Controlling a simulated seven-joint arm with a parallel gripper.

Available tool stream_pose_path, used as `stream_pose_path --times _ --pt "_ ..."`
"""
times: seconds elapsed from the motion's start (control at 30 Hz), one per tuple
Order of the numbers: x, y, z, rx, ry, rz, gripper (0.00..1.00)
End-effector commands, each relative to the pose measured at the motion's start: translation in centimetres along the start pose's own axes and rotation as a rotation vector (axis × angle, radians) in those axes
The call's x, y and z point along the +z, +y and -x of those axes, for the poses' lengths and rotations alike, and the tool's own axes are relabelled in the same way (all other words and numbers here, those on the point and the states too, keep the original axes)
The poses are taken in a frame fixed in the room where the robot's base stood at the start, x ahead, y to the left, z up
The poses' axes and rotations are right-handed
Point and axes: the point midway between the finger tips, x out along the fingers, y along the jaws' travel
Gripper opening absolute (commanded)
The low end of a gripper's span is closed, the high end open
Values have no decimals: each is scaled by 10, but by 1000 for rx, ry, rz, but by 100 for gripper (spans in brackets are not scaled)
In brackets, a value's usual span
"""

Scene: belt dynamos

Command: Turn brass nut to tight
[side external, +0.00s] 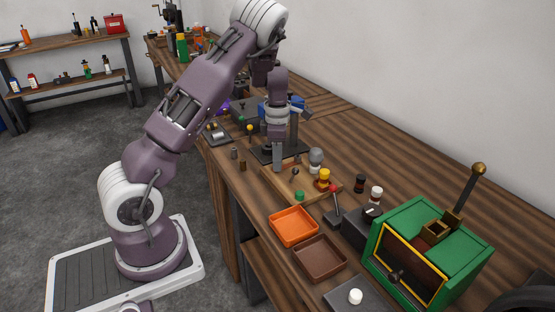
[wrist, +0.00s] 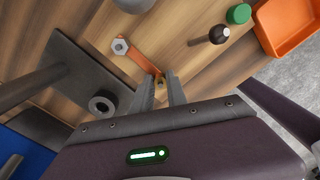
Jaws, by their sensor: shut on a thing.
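In the wrist view the brass nut (wrist: 159,80) shows as a small gold-coloured piece between the tips of my gripper (wrist: 161,86). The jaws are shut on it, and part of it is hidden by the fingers. An orange strip (wrist: 140,59) runs from the nut up and left to a silver hex nut (wrist: 120,46). In the side external view my gripper (side external: 278,168) points down at the left end of the wooden board (side external: 332,197). The brass nut cannot be made out there.
A dark plate (wrist: 75,65) and a grey ring (wrist: 102,103) lie left of the fingers. A dark knob (wrist: 218,34), green cap (wrist: 238,14) and orange tray (wrist: 290,28) are to the right. A brown tray (side external: 319,259) and green box (side external: 425,245) stand further along the bench.

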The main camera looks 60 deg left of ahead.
Motion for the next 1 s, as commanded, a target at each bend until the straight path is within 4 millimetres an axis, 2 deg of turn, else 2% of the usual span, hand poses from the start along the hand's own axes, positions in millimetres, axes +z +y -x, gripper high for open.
stream_pose_path --times 0.27,1.0 --pt "0 0 1 1 -1 -155 0" --pt "-1 -2 1 2 -2 -854 0"
